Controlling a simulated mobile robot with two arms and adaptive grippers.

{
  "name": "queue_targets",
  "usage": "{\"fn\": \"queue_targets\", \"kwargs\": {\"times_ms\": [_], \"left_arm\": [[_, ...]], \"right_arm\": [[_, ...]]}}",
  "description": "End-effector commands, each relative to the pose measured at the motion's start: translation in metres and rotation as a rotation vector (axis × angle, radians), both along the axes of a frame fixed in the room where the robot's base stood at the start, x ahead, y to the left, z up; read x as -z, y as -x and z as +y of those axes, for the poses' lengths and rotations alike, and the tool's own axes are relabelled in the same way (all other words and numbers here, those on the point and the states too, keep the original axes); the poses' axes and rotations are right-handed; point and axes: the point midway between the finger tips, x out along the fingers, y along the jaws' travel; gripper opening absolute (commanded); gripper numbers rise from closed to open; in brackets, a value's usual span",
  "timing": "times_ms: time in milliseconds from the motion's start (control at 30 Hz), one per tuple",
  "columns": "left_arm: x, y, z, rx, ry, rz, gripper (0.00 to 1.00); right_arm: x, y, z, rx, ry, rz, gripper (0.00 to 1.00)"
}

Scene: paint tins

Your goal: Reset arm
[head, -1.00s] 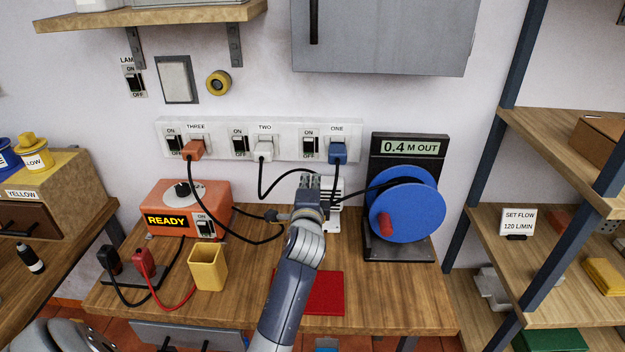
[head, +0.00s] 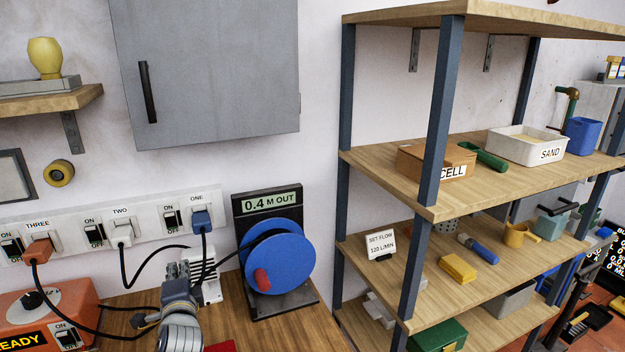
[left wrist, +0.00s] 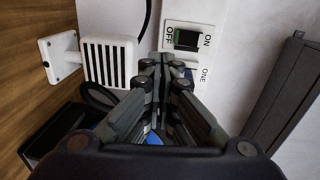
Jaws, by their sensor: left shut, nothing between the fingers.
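My left gripper (head: 178,275) is shut and empty. In the head view it points at the wall just in front of a white slotted device (head: 207,278), partly covering it. In the left wrist view the fingertips (left wrist: 157,70) are together just below the switch of socket ONE (left wrist: 188,40), with the white slotted device (left wrist: 108,60) to the left. I cannot tell whether they touch anything. My right gripper is not in view.
The blue cable reel (head: 280,262) stands right of my left gripper under a "0.4 M OUT" display (head: 270,202). Plugged cables run from the socket strip (head: 145,226). An orange box (head: 50,315) is left. Loaded shelves (head: 385,170) stand at right.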

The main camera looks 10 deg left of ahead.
Motion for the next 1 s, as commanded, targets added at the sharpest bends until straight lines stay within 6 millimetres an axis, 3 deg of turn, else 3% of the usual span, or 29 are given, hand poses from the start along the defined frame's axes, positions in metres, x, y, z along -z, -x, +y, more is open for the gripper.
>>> {"fn": "queue_targets", "kwargs": {"times_ms": [167, 300, 400, 600, 800, 933, 1000], "left_arm": [[0.062, 0.054, -0.023, -0.023, 0.293, 0.069, 0.0], [0.124, 0.129, -0.066, -0.086, 0.648, 0.181, 0.0], [0.154, 0.182, -0.099, -0.151, 0.854, 0.273, 0.0], [0.184, 0.262, -0.145, -0.278, 1.098, 0.426, 0.0], [0.194, 0.325, -0.176, -0.39, 1.238, 0.55, 0.0], [0.195, 0.363, -0.194, -0.463, 1.307, 0.628, 0.0], [0.21, 0.359, -0.195, -0.474, 1.309, 0.634, 0.0]], "right_arm": [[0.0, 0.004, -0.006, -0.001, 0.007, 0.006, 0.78], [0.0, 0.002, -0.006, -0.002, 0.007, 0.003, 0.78], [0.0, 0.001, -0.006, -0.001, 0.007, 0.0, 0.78], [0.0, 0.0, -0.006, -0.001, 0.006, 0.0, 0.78], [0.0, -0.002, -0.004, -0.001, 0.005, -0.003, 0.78], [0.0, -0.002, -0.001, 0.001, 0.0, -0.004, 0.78], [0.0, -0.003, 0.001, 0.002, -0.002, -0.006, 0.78]]}}
